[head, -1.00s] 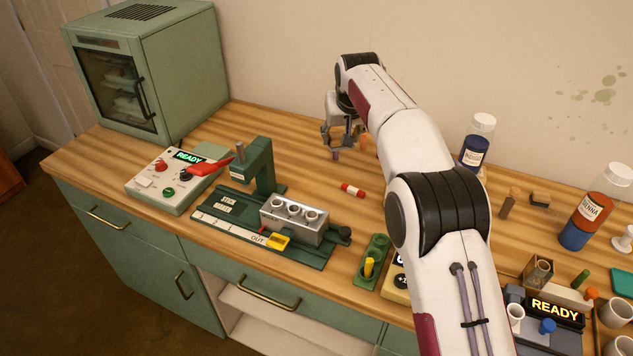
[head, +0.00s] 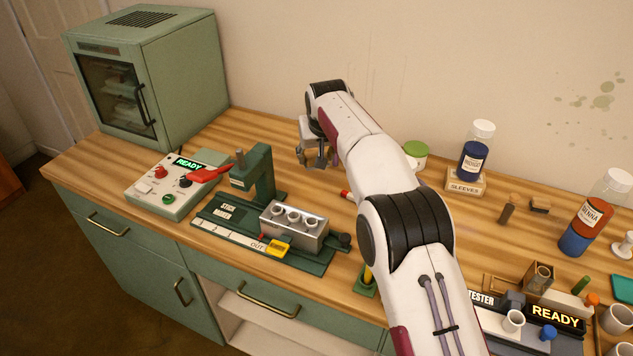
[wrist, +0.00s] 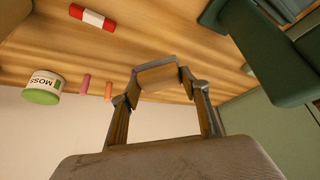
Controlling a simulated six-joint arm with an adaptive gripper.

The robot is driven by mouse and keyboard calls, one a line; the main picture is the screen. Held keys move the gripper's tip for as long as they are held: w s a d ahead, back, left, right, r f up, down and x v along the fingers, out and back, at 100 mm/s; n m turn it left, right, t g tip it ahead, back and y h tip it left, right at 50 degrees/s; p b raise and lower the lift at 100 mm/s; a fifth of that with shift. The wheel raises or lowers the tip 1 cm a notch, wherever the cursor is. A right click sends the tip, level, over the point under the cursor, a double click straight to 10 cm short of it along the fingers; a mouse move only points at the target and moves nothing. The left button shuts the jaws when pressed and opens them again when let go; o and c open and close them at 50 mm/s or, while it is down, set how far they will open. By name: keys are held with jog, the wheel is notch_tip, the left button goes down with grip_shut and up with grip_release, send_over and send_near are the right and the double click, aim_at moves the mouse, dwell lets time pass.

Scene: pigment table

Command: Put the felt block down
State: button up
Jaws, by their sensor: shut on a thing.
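My gripper (head: 318,163) hangs over the back middle of the table, right of the green press, in the head view. In the wrist view its fingers (wrist: 158,80) are closed in on a small tan block with a grey edge, which I take to be the felt block (wrist: 158,85). In the head view the block is too small and hidden by the fingers to make out. I cannot tell whether its underside touches the table.
The green stick maker (head: 258,175) stands left of my gripper. A red-and-white stick (wrist: 92,18) lies nearby. A MOSS jar (wrist: 43,87), a pink stick (wrist: 86,84) and an orange stick (wrist: 108,91) show in the wrist view.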

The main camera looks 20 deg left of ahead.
jog(key=shift+f, duration=2.35)
jog(key=shift+f, duration=1.85)
jog(key=shift+f, duration=0.15)
jog(key=o, duration=1.1)
